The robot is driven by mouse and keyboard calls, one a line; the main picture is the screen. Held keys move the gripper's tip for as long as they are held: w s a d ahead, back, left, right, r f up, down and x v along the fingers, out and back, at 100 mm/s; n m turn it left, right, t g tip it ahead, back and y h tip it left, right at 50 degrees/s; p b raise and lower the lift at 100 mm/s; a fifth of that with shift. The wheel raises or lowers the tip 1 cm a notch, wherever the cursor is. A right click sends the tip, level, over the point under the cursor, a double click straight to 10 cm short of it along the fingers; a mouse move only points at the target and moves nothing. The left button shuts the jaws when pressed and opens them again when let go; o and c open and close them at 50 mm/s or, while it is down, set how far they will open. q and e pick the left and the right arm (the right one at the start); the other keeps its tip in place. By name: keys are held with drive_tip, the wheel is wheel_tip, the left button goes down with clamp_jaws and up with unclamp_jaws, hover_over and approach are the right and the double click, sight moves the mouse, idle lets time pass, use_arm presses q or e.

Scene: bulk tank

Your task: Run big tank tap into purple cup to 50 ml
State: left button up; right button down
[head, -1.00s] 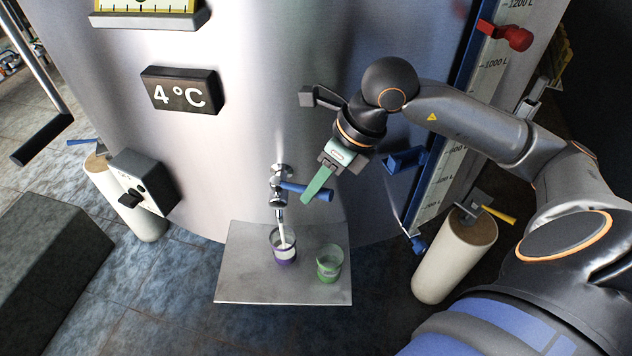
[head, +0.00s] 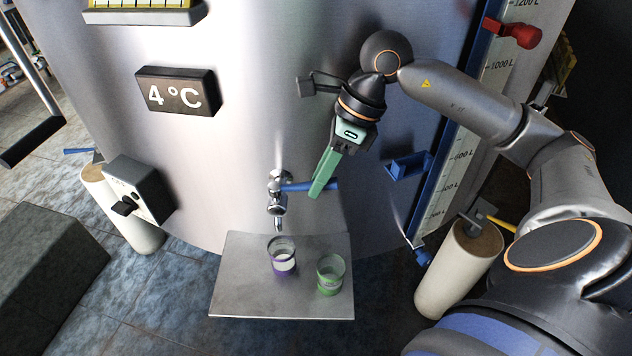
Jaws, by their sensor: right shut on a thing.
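The big tank (head: 250,130) is a large steel vessel. Its chrome tap (head: 278,203) sticks out low on the front, with a blue lever (head: 302,186) pointing right. No stream shows below the spout. The purple cup (head: 281,264) stands upright on the metal shelf (head: 235,295) below the tap, with white liquid in it; its level in ml is too small to read. My right gripper (head: 317,190), with green fingers, is at the lever's outer end and is shut on it. My left gripper is not in view.
A green cup (head: 330,276) stands on the shelf to the right of the purple cup. A control box (head: 140,190) is at the left. A cream post (head: 458,268) stands at the right beside the level gauge (head: 455,170). A display (head: 177,92) reads 4 °C.

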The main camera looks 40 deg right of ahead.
drive_tip(key=shift+w+d+n, duration=0.15)
drive_tip(key=shift+n, duration=0.15)
drive_tip(key=c, duration=0.7)
unclamp_jaws()
drive_tip(key=shift+r, duration=0.1)
drive_tip(key=v, duration=1.2)
drive_tip(key=shift+w+d+r, duration=0.1)
drive_tip(key=shift+r, duration=0.1)
